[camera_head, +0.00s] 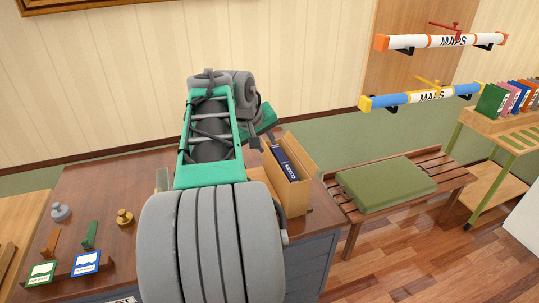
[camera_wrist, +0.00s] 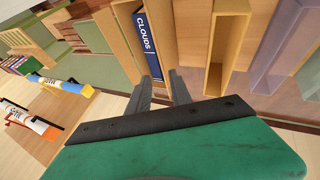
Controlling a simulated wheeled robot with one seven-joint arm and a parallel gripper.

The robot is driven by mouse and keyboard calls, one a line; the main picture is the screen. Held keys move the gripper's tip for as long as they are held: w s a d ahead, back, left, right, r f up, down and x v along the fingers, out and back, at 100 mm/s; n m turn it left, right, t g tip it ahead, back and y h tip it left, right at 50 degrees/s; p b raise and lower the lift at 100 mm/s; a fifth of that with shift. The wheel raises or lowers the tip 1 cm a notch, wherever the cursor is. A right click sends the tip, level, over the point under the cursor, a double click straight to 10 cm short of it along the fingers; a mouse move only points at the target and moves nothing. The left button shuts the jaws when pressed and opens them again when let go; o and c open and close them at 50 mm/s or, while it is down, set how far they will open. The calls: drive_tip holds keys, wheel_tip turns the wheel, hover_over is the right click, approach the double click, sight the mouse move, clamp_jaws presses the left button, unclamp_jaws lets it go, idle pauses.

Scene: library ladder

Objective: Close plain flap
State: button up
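A tan open box (camera_head: 297,200) stands on the brown desk, right of my arm. A dark blue book marked CLOUDS (camera_head: 284,160) stands upright in it. In the wrist view the book (camera_wrist: 149,38) lies just beyond my gripper (camera_wrist: 161,76), between tan panels. A tan panel (camera_wrist: 127,32) is on its left, and a tan framed piece (camera_wrist: 231,45) is on its right. I cannot tell which panel is the plain flap. My two dark fingers are apart with nothing visibly held; contact with the book is unclear. My arm hides part of the box in the head view.
The desk (camera_head: 95,190) holds a grey weight (camera_head: 61,212), a brass weight (camera_head: 125,218), and green and blue cards at left. A slatted bench with a green cushion (camera_head: 385,187) stands right. Two map tubes (camera_head: 440,41) hang on the back wall.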

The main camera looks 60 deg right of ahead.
drive_tip(key=x, duration=0.7)
drive_tip(key=shift+w+p, duration=0.15)
drive_tip(key=shift+p, duration=0.2)
drive_tip(key=shift+a, duration=0.1)
clamp_jaws()
idle(0.8)
